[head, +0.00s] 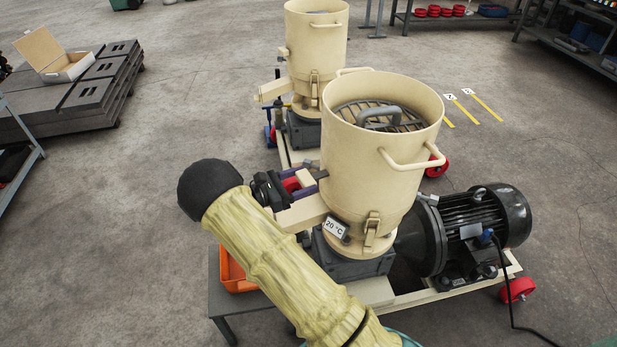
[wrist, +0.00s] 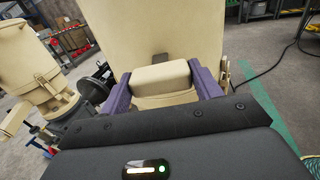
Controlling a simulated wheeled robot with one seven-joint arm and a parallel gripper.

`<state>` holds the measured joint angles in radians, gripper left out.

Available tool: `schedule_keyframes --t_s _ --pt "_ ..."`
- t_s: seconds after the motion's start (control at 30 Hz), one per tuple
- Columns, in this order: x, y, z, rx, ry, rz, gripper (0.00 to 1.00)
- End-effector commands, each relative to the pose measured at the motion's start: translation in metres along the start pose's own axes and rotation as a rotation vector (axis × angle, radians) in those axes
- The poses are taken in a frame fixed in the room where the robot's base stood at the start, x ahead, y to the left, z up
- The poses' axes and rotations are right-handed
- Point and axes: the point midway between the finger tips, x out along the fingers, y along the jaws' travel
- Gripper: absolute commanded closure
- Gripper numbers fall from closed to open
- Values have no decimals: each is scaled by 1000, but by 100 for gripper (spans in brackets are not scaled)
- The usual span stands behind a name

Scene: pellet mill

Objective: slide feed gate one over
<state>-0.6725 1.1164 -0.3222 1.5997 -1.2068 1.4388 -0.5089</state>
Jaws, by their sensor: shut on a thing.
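The near cream pellet mill (head: 375,150) stands in the middle of the head view, with a grated open top and a "20 °C" plate. On its left side, a cream block at the feed gate (head: 306,178) sits just above a cream chute (head: 300,212). My gripper (head: 304,180) has reached it from the left and is shut on this block. In the wrist view, the purple fingers lie on both sides of the cream block (wrist: 160,76), with the mill's wall right behind. The gate's plate is mostly hidden, so I cannot tell how far it is slid.
A second cream mill (head: 316,45) stands behind. A black motor (head: 480,225) sits right of the near mill, its cable trailing on the floor. An orange bin (head: 234,272) is below the chute. Grey pallets (head: 95,85) stand at left, with open floor between.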

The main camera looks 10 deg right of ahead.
Motion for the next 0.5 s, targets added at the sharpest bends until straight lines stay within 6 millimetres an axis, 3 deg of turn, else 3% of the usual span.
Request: schedule_keyframes --t_s 0.17,0.2,0.3,0.5 --pt "-5 0 -2 -2 7 5 78" --pt "-5 0 -2 -2 8 5 31" --pt "-4 0 -2 -2 7 4 15" --pt "-3 0 -2 -2 5 2 15"
